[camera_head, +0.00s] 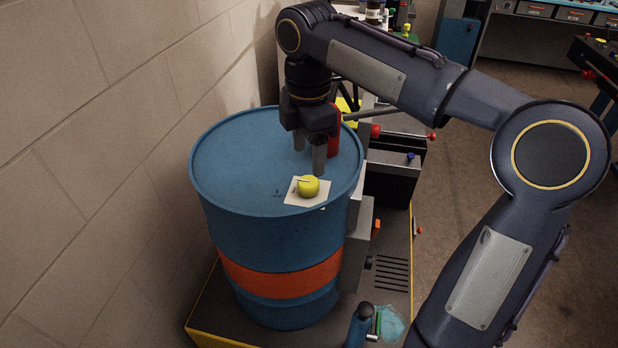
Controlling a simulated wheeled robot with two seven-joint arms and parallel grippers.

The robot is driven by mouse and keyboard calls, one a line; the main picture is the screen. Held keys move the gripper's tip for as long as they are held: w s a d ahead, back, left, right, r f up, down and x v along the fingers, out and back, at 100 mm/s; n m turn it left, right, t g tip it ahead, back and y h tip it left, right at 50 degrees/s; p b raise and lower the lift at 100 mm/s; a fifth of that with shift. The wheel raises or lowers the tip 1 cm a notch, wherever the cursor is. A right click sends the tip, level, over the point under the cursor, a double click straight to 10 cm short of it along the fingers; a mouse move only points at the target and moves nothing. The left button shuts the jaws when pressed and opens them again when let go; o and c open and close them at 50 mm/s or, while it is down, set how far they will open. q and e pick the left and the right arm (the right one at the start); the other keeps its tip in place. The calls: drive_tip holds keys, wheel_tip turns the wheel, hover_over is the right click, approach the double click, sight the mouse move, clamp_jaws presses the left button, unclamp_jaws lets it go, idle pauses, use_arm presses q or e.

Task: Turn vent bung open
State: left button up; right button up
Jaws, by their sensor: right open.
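A yellow vent bung (309,186) sits on top of the blue drum (235,160), on a pale square label near the lid's front right. My right gripper (310,160) hangs over the drum lid from an arm that comes in from the right. Its fingers point down, are apart and are empty, just behind and above the bung. It does not touch the bung as far as I can see. My left gripper is not in view.
A concrete block wall (110,110) stands close on the left of the drum. A red object (334,130) is partly hidden behind my gripper. Grey and black equipment (395,175) stands right of the drum. A blue bottle (359,325) is at the front.

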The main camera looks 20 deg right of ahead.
sight(308, 181)
wheel_tip(308, 181, down, 7)
drive_tip(key=shift+f+b, duration=0.2)
drive_tip(key=shift+b, duration=0.15)
drive_tip(key=c, duration=1)
